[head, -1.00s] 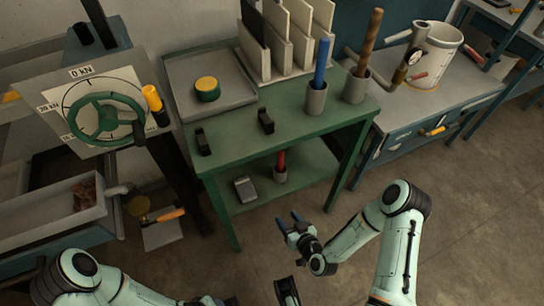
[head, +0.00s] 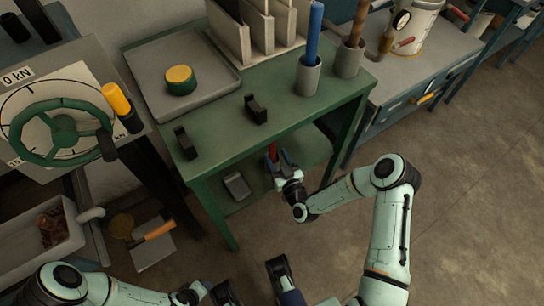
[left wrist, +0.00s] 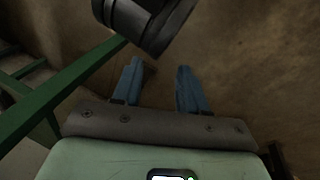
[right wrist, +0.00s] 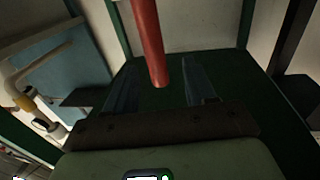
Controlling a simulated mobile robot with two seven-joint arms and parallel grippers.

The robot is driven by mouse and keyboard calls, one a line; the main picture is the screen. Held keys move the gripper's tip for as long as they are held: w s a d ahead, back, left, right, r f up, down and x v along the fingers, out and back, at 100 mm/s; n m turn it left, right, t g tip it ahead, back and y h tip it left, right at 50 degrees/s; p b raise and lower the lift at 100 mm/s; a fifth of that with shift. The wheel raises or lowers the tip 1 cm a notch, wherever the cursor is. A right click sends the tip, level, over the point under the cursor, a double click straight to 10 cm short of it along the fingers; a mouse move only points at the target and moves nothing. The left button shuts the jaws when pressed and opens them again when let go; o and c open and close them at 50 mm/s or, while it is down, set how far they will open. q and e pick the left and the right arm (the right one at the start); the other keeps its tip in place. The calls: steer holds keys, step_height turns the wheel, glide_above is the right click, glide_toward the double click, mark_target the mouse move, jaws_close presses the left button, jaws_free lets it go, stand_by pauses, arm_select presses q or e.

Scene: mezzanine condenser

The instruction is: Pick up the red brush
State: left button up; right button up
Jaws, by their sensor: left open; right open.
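The red brush shows as a red handle (head: 273,152) at the lower shelf of the green table, mostly hidden behind my right gripper (head: 281,163). In the right wrist view the red handle (right wrist: 149,40) comes down from the top edge, and its end lies between the two open fingers. I cannot tell whether either finger touches it. The grey cup around the brush's lower part is hidden now. My left gripper is open and empty in the left wrist view (left wrist: 160,85), away from the brush, over the floor beside a green table leg.
The green table top (head: 215,130) lies above the shelf, with a front leg (head: 213,212) left of my right arm. A grey block (head: 236,186) sits on the shelf. A blue-handled tool (head: 314,32) stands in a cup on top. Floor at right is clear.

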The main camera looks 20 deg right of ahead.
mark_target(274, 148)
steer(key=w, duration=0.3)
steer(key=w+b, duration=0.1)
steer(key=w, duration=0.1)
steer(key=shift+w+d+r, duration=0.15)
steer(key=shift+d+r, duration=0.15)
arm_select(q)
steer(key=shift+w+a+f+t, duration=0.15)
steer(key=shift+w+a+f, duration=0.15)
steer(key=shift+w, duration=0.2)
steer(key=shift+w+a+f+t, duration=0.2)
steer(key=shift+w+f, duration=0.15)
steer(key=shift+w, duration=0.15)
arm_select(e)
steer(key=c, duration=1)
